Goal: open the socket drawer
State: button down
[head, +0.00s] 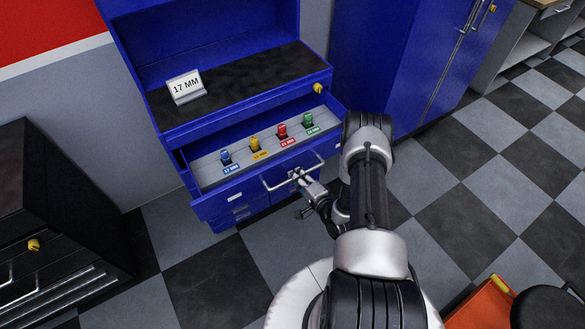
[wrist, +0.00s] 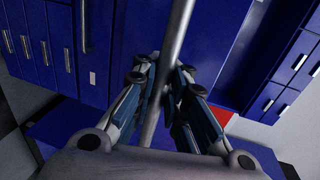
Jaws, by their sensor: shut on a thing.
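The socket drawer (head: 208,172) of the blue cabinet stands pulled out in the head view. Its grey tray holds several sockets: a blue one (head: 225,157), a yellow one (head: 255,144), a red one (head: 282,131) and a green one (head: 308,120), each with a small label in front. My gripper (head: 300,177) is at the drawer's front and shut on its silver bar handle (head: 272,187). In the wrist view the fingers of my gripper (wrist: 158,88) close around the handle bar (wrist: 174,40). The finger contact is partly hidden in the head view.
A "17 MM" sign (head: 186,87) stands on the cabinet's dark worktop (head: 240,80). Smaller drawers lie below the open one. A black cabinet (head: 60,210) stands at left, a tall blue cabinet (head: 400,60) at right. An orange object (head: 482,306) is at the lower right. Checkered floor lies open at right.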

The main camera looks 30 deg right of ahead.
jog(key=shift+s+r, duration=0.1)
jog(key=shift+s, duration=0.15)
jog(key=c, duration=1.6)
grip_release()
jog(key=shift+c, duration=0.2)
jog(key=shift+s, duration=0.1)
jog(key=s+r, duration=0.2)
jog(key=s, duration=0.9)
jog(key=shift+s+d+r, duration=0.15)
jog(key=shift+s+d, duration=0.05)
jog(key=shift+s, duration=0.15)
